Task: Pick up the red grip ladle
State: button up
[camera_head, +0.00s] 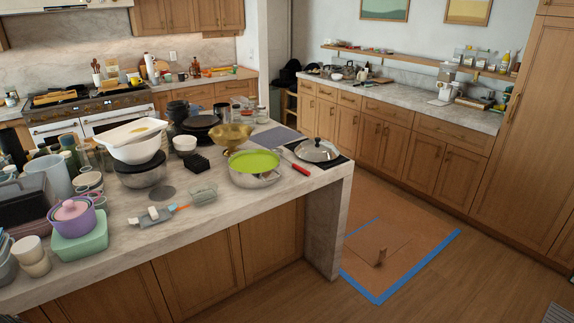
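A red grip (301,169) lies near the right end of the island top, between the pot with the green inside and the lidded pan. A thin part seems to run from it up and to the left. It looks like the handle of the ladle, but I cannot make out a ladle bowl. My gripper is not in view.
The marble island (215,230) is crowded. Close to the red grip are the green-lined pot (255,180), the glass-lidded pan (318,151) and a brass colander (232,136). Bowls and a purple pot (72,216) stand left. Wooden floor (440,270) is open at right.

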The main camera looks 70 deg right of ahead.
aim_at(279, 152)
jog(key=z, duration=0.05)
jog(key=k, duration=0.75)
jog(key=z, duration=1.2)
jog(key=i, duration=0.45)
jog(key=z, duration=0.05)
